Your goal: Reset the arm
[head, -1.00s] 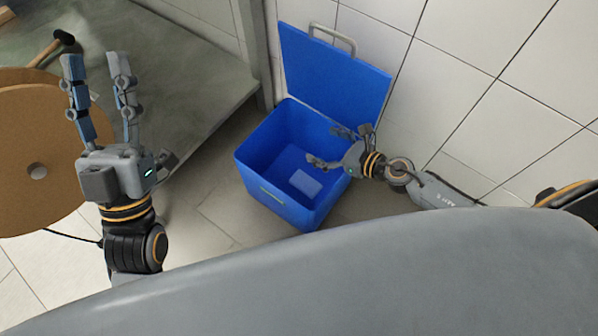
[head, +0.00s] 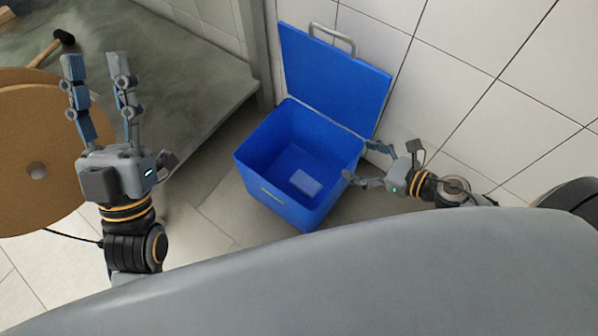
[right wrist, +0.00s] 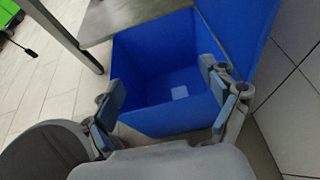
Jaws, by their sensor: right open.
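My right gripper (head: 364,164) is open and empty at the right side of the blue bin, its fingers pointing left by the bin's rim. In the right wrist view its two fingers (right wrist: 168,105) stand wide apart with the bin beyond them. My left gripper (head: 95,65) is at the left, upright in the picture, its two fingers apart with nothing between them. The blue bin (head: 275,198) stands on the floor with its lid (head: 335,80) open against the wall. A small light-blue block (head: 306,182) lies on the bin's bottom; it also shows in the right wrist view (right wrist: 179,92).
A grey table (head: 190,75) is at the upper left, with a hammer (head: 55,45) on it. A large brown spool (head: 35,150) is behind my left gripper. The tiled wall (head: 480,90) is close on the right. A green object (right wrist: 12,20) shows at the wrist view's corner.

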